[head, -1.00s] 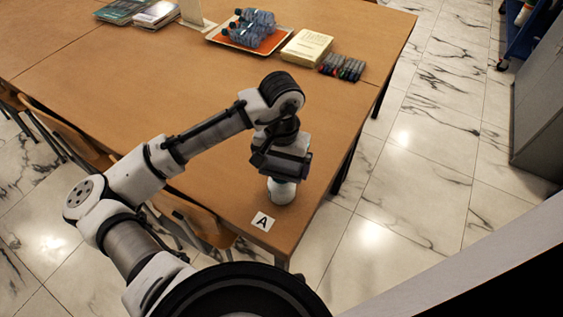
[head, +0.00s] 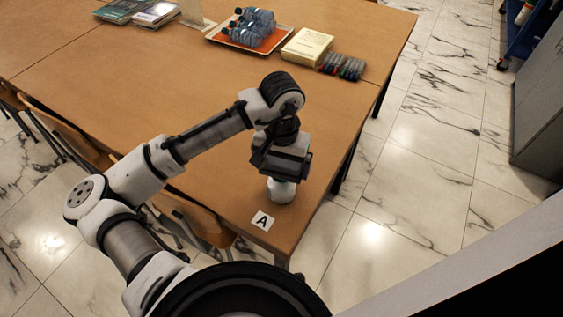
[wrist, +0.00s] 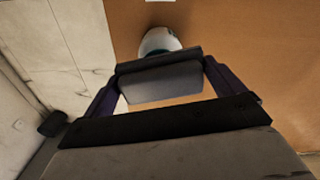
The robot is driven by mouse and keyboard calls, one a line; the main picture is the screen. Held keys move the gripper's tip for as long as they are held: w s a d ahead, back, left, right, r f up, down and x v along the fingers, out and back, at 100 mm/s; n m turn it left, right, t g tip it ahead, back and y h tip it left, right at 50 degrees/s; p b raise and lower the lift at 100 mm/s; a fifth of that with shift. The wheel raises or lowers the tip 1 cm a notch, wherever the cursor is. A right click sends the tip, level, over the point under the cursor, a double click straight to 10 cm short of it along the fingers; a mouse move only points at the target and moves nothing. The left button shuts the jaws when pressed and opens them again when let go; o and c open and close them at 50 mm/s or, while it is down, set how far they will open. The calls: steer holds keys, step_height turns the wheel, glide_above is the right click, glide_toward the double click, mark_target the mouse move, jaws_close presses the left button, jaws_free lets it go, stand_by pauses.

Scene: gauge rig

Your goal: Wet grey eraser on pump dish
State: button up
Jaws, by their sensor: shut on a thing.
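My gripper (head: 284,175) points down at the near right corner of the table. In the wrist view its two fingers (wrist: 162,82) are shut on the grey eraser (wrist: 163,84), a grey block with a dark strip along its far side. The pump dish (head: 281,191) is a white round thing on the table right under my gripper. Its white edge also shows in the wrist view (wrist: 157,41), just beyond the eraser, which hides the rest. I cannot tell whether the eraser touches the dish. In the head view my gripper hides the eraser.
A white card marked A (head: 262,221) lies near the table's front edge. At the back stand an orange tray (head: 275,42) with blue bottles, a cream box (head: 306,47), several markers (head: 342,66) and books (head: 156,14). The middle of the table (head: 180,90) is clear.

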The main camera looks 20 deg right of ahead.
mark_target(282, 164)
steer(key=shift+f+b, duration=0.45)
steer(key=shift+f, duration=0.35)
stand_by(0.5)
stand_by(0.5)
step_height(282, 164, up, 7)
steer(key=p, duration=0.6)
steer(key=shift+r+p, duration=0.1)
steer(key=shift+p, duration=0.3)
steer(key=shift+s, duration=0.1)
stand_by(0.4)
